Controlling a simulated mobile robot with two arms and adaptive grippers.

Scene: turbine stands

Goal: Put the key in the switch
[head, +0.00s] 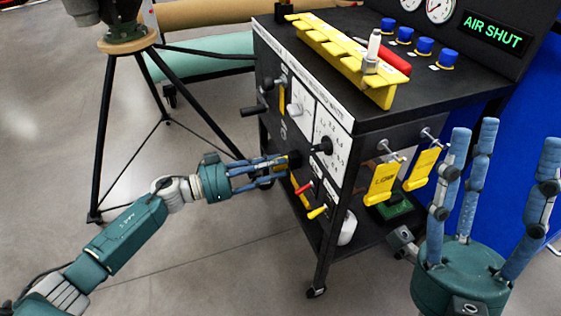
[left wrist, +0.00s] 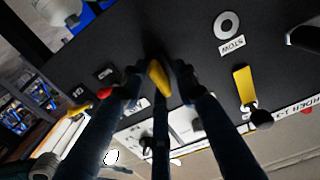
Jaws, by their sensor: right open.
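My left gripper (head: 285,164) is at the side panel of the black cart, its fingers pointing at the panel. In the left wrist view its fingers (left wrist: 158,75) close around a small yellow piece, which looks like the key's head (left wrist: 158,78). The key's far end is hidden, and I cannot tell whether it is in the panel. The switch cannot be made out clearly behind the fingertips. My right gripper (head: 492,150) is open and empty, fingers up, in front of the cart's right end.
The black cart (head: 335,110) carries a yellow rack (head: 350,62) on top. A red lever (head: 304,188) and a yellow lever (head: 317,212) stick out below my left gripper. An empty STOW ring (left wrist: 226,24) is on the panel. Yellow tags (head: 382,182) hang at the right end.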

